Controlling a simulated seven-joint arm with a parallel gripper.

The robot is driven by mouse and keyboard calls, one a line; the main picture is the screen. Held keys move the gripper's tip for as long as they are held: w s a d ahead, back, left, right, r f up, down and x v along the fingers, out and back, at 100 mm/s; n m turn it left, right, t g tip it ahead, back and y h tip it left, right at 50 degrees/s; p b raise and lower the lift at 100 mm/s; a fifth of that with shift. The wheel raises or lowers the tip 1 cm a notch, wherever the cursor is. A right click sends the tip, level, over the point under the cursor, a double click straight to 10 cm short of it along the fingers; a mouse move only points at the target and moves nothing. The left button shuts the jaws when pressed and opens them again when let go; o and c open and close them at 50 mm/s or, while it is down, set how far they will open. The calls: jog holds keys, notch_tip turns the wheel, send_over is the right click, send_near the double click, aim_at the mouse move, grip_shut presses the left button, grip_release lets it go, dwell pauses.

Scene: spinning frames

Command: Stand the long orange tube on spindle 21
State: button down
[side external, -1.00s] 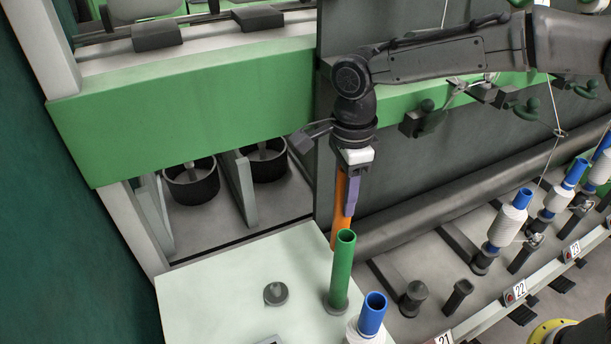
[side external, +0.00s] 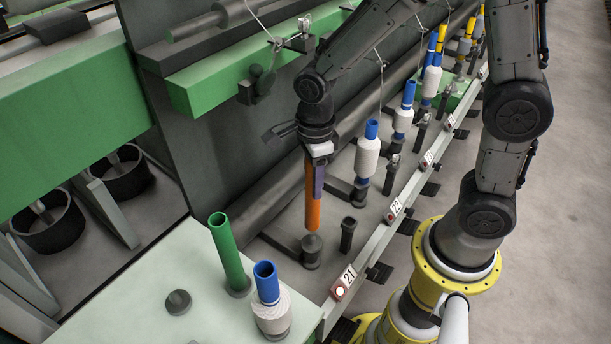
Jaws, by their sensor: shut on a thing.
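The long orange tube (side external: 312,208) hangs upright in my gripper (side external: 317,188), whose purple finger shows along the tube's right side. My gripper is shut on the tube's upper part. The tube's lower end appears right over the dark round top of a spindle (side external: 311,252), the one nearest the label 21 (side external: 348,276). I cannot tell whether the tube touches the spindle or is just above it or in front of it.
A pale table (side external: 130,300) at front left bears a green tube (side external: 228,255), a blue tube with white yarn (side external: 272,305) and a dark knob (side external: 178,301). A dark post (side external: 347,234) and blue-topped bobbins (side external: 367,160) stand along the numbered rail (side external: 380,230).

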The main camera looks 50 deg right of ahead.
aim_at(313, 202)
jog(key=shift+f, duration=3.45)
jog(key=shift+c, duration=2.1)
grip_release()
jog(key=shift+r, duration=0.1)
notch_tip(313, 202, up, 14)
jog(key=shift+f, duration=0.15)
